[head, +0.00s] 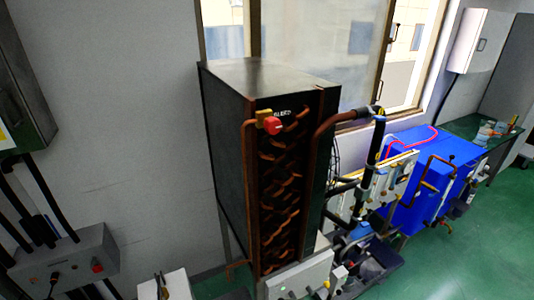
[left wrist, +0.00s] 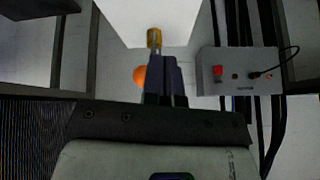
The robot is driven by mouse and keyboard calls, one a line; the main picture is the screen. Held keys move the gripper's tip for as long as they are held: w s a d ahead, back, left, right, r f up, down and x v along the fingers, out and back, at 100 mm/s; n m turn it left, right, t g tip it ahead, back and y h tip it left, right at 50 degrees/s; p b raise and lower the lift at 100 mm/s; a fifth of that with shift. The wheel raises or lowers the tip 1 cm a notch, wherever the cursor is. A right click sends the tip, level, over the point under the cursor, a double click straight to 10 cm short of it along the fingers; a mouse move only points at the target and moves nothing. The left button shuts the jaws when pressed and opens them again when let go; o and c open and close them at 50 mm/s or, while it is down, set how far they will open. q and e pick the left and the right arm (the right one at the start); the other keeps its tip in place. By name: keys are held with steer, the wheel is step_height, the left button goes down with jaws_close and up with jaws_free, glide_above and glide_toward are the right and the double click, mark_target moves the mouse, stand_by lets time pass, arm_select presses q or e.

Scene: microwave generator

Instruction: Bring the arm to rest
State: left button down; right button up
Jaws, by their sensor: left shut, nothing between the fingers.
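My left gripper (left wrist: 168,78) shows in the left wrist view with its dark fingers together and nothing between them. Its fingertips point toward a white box (left wrist: 190,22). A small yellow-handled item (left wrist: 154,38) shows just beyond the fingertips, and an orange round part (left wrist: 140,76) shows beside the fingers, partly hidden. I cannot tell whether the fingers touch either one. In the head view the white box (head: 178,286) is at the bottom edge, with small dark and yellow parts in front of it. My right gripper is in neither view.
A tall dark cabinet (head: 228,135) with copper coils and a red knob (head: 272,126) stands in the middle. A grey control box (head: 65,262) is at lower left; it also shows in the left wrist view (left wrist: 238,70). Blue equipment (head: 420,205) stands right. Green floor (head: 480,255) is clear at right.

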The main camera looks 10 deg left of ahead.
arm_select(q)
steer(key=s+d+r+m+h, duration=0.1)
steer(key=s+d+r+m, duration=0.2)
steer(key=d+r+m, duration=0.8)
steer(key=s+d+r+n+g+h, duration=0.1)
steer(key=s+d+r+n+h, duration=0.1)
steer(key=s+d, duration=0.5)
steer(key=s+d+r+n+h, duration=0.1)
steer(key=s+d+n, duration=0.1)
steer(key=s+d, duration=0.5)
steer(key=w+a+r+p+v, duration=0.1)
steer(key=w+p+v, duration=0.1)
steer(key=p+v, duration=1)
steer(key=w+a+r+p+v, duration=0.1)
steer(key=w+p+v, duration=0.2)
steer(key=p+v, duration=0.95)
step_height(320, 180, down, 74)
steer(key=b, duration=7.2)
steer(key=shift+s+r+b, duration=0.15)
steer(key=shift+s+b, duration=0.05)
steer(key=shift+b, duration=0.15)
steer(key=shift+a+r, duration=0.1)
